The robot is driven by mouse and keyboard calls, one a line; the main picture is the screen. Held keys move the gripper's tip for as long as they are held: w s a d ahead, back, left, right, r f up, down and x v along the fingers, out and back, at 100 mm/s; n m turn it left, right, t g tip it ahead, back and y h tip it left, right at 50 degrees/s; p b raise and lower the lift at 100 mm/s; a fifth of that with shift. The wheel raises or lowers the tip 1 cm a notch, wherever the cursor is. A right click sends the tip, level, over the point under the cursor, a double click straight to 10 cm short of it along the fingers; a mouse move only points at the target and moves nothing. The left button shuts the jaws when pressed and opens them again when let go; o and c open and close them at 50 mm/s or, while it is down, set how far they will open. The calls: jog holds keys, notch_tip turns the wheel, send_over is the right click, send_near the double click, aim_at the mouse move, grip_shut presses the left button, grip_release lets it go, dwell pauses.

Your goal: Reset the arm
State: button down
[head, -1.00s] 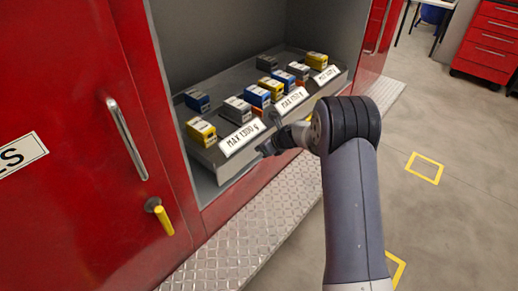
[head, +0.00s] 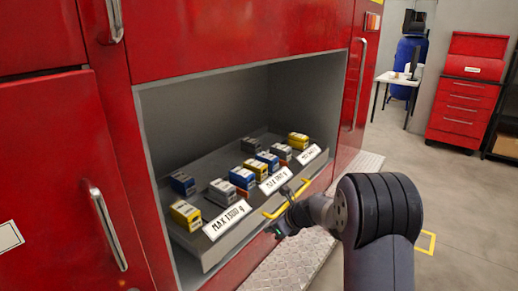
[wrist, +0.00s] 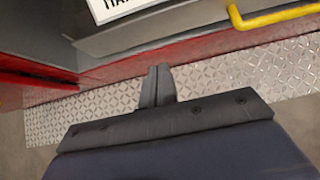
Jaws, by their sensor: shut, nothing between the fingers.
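My gripper (head: 281,228) is in front of the open compartment, low and near the front edge of its shelf. In the wrist view my gripper (wrist: 157,72) has its two dark fingers together with nothing between them. They show over the metal tread plate. My arm comes in from the lower right of the head view, bent at a black ribbed joint. The fingers look apart from the shelf's yellow handle (head: 288,199), which also shows at the top right of the wrist view (wrist: 275,17).
The grey shelf (head: 222,257) holds several blue, grey and yellow boxes behind white weight labels. Red cabinet doors (head: 60,190) stand left. A tread plate (head: 290,262) runs below. A white table (head: 398,79) and red drawer cabinet (head: 465,100) stand at the back right. Floor on the right is open.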

send_near(239, 232)
notch_tip(239, 232, down, 4)
jog(key=w+a, duration=0.2)
jog(key=shift+a+p, duration=0.25)
jog(key=shift+p, duration=0.15)
jog(key=shift+w+a, duration=0.3)
jog(key=shift+s+r, duration=0.1)
